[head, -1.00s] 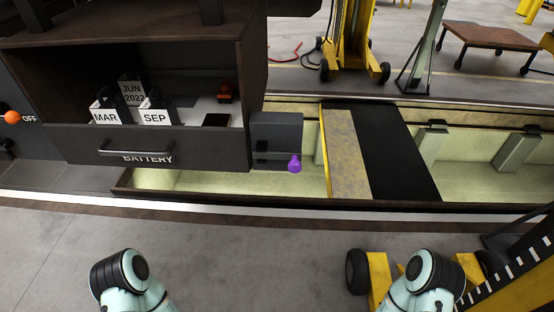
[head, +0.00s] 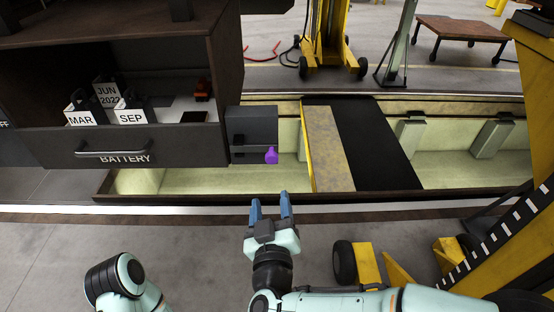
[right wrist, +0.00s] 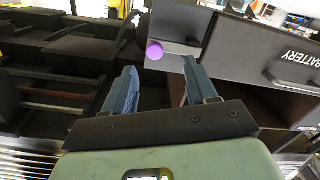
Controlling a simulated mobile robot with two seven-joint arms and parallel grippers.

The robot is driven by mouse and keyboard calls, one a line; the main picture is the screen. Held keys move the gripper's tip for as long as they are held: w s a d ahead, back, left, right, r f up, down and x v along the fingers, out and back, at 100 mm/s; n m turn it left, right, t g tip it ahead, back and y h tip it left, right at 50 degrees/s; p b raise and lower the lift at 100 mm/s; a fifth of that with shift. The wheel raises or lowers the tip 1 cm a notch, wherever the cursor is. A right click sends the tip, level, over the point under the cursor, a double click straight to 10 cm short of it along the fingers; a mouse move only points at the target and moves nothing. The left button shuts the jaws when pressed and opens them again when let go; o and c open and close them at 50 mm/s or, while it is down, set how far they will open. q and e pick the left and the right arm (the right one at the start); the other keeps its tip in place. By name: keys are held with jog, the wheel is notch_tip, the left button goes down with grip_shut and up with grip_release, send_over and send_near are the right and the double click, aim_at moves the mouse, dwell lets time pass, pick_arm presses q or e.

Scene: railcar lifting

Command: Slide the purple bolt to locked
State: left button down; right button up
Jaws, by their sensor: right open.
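The purple bolt knob (head: 271,155) sticks out at the lower right of a dark grey box (head: 252,122) on the right side of the battery compartment. In the right wrist view the knob (right wrist: 154,51) lies ahead of the fingertips, between their lines. My right gripper (head: 270,200) is open and empty, below and in front of the knob, apart from it. The fingers also show open in the right wrist view (right wrist: 160,75). My left arm's rounded link shows at the lower left of the head view, but its gripper is out of view.
The battery drawer (head: 120,150) with its handle is left of the bolt. A lit pit (head: 450,168) with a plank and black strip (head: 365,140) lies to the right. A yellow lifting jack (head: 365,262) stands at the lower right.

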aim_at(271, 159)
jog(key=w+p, duration=0.1)
jog(key=w, duration=0.3)
jog(key=w+r+p, duration=0.1)
jog(key=w, duration=0.3)
jog(key=w+r+p, duration=0.1)
jog(key=w, duration=0.3)
jog(key=shift+w+r, duration=0.15)
jog(key=shift+w, duration=0.15)
pick_arm(q)
jog(key=w+r, duration=0.2)
jog(key=r, duration=0.1)
jog(key=shift+w+r, duration=0.15)
jog(key=shift+r, duration=0.15)
